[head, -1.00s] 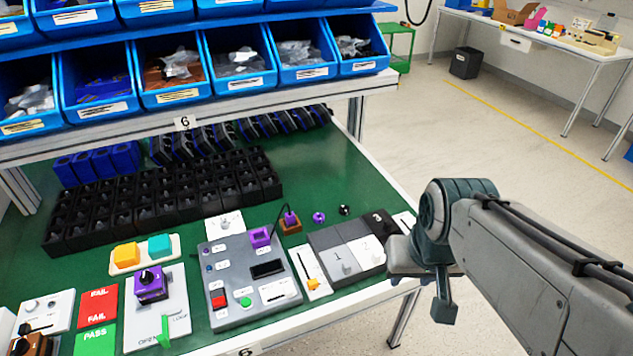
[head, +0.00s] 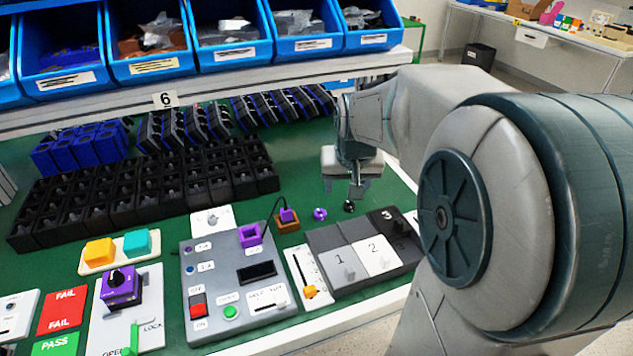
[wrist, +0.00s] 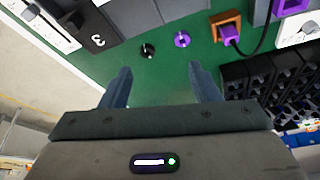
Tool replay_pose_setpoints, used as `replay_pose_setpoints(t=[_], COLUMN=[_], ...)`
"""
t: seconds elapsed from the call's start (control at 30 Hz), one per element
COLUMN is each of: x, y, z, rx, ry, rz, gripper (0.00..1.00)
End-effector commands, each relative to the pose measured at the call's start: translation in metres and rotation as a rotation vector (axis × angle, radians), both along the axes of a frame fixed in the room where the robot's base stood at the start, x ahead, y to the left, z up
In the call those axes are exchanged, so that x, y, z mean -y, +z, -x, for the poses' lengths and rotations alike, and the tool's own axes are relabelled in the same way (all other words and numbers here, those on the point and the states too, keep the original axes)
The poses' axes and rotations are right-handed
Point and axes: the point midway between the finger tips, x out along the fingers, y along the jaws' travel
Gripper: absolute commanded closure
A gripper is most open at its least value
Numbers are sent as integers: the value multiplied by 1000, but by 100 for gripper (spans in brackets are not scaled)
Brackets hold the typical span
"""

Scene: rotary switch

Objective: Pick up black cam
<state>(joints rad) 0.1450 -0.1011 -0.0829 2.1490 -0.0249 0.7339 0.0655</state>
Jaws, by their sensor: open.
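The black cam (head: 349,206) is a small round black piece lying on the green mat, just right of a similar purple cam (head: 320,214). In the wrist view the black cam (wrist: 147,50) lies ahead of the fingertips, to the left of the purple cam (wrist: 182,40). My gripper (head: 345,188) points down just above and behind the black cam in the head view. In the wrist view my gripper (wrist: 160,75) shows two fingers spread apart with only green mat between them. Nothing is held.
A block with numbered grey, white and black sections (head: 362,252) stands in front of the cams. A brown block with a purple plug (head: 287,220) is to their left. Black bins (head: 150,195) fill the middle left, and a shelf with blue bins (head: 230,45) overhangs the back.

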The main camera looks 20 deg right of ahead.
Motion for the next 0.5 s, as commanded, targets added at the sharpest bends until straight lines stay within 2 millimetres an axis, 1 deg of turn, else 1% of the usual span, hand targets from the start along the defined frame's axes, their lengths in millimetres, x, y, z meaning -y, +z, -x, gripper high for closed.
replay_pose_setpoints(t=[0.03,0.1,0.2,0.27,0.37,0.5], x=[13,26,38,42,46,50], y=[-19,-27,-33,-37,-50,-77], z=[-13,-26,-37,-41,-47,-57], rx=[6,15,25,27,26,24], ry=[-26,-49,-71,-78,-82,-83], rz=[5,11,17,19,19,18], gripper=[44,44,44,44,44,44])
